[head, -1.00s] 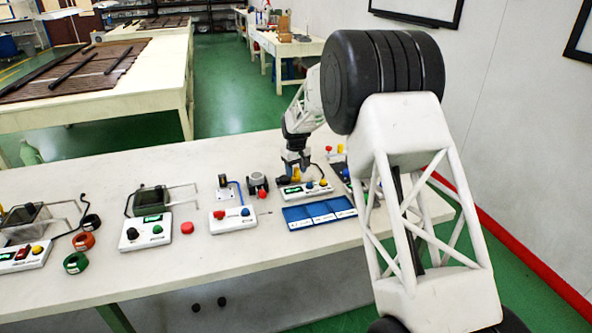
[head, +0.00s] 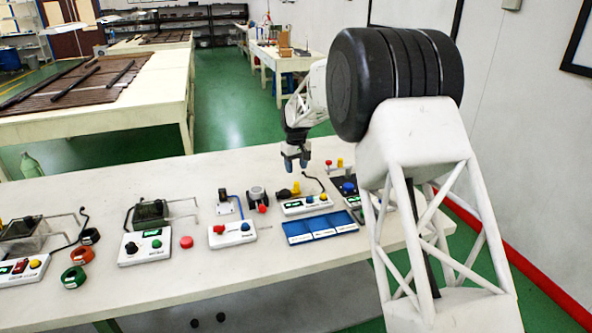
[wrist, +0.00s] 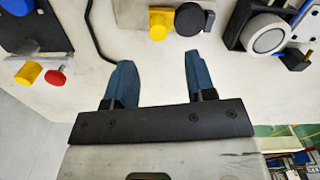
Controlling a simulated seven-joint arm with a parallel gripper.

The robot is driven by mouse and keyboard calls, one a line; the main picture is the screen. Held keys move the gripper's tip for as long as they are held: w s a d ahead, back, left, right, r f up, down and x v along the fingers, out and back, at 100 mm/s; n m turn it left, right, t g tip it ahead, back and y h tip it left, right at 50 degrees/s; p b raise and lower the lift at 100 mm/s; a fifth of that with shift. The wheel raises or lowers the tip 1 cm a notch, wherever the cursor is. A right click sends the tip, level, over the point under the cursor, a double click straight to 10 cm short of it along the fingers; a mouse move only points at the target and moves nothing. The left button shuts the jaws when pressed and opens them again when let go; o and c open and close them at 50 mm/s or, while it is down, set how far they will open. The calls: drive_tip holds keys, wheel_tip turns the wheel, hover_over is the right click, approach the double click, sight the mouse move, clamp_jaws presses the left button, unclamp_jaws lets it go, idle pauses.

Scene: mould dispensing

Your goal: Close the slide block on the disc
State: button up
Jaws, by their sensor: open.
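A black disc-like part (head: 284,194) stands at the back of the table, with a small yellow block (head: 296,187) beside it. In the wrist view the black part (wrist: 190,18) and the yellow block (wrist: 160,24) with a round yellow knob sit side by side and appear to touch. I take these for the disc and slide block, but the frames do not make that certain. My gripper (head: 296,164) is above them, apart from the block. Its blue fingers also show in the wrist view (wrist: 158,64), spread and empty.
A blue tray (head: 320,227) and a white control box (head: 306,204) are in front. A round grey-and-black device (head: 258,196) stands to the left. A dark base with red and yellow knobs (head: 344,183) is to the right. A bent black rod (wrist: 97,35) lies near the fingers.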

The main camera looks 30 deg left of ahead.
drive_tip(key=shift+w+d+f, duration=0.1)
drive_tip(key=shift+w+d, duration=0.05)
drive_tip(key=shift+d, duration=0.15)
drive_tip(key=c, duration=0.6)
drive_tip(key=w+d+g+y, duration=0.1)
drive_tip(key=d, duration=0.1)
drive_tip(key=w+d+f+m+g+y, duration=0.1)
drive_tip(key=w+d+m+g, duration=0.1)
drive_tip(key=d, duration=0.1)
drive_tip(key=shift+d+f+y, duration=0.2)
drive_tip(key=shift+d+y, duration=0.15)
drive_tip(key=shift+y, duration=0.05)
clamp_jaws()
drive_tip(key=w+d+r+m+g+y, duration=0.1)
drive_tip(key=w+d+m+g+y, duration=0.1)
drive_tip(key=w+d+y, duration=0.3)
drive_tip(key=shift+d+m, duration=0.6)
drive_tip(key=shift+d, duration=0.25)
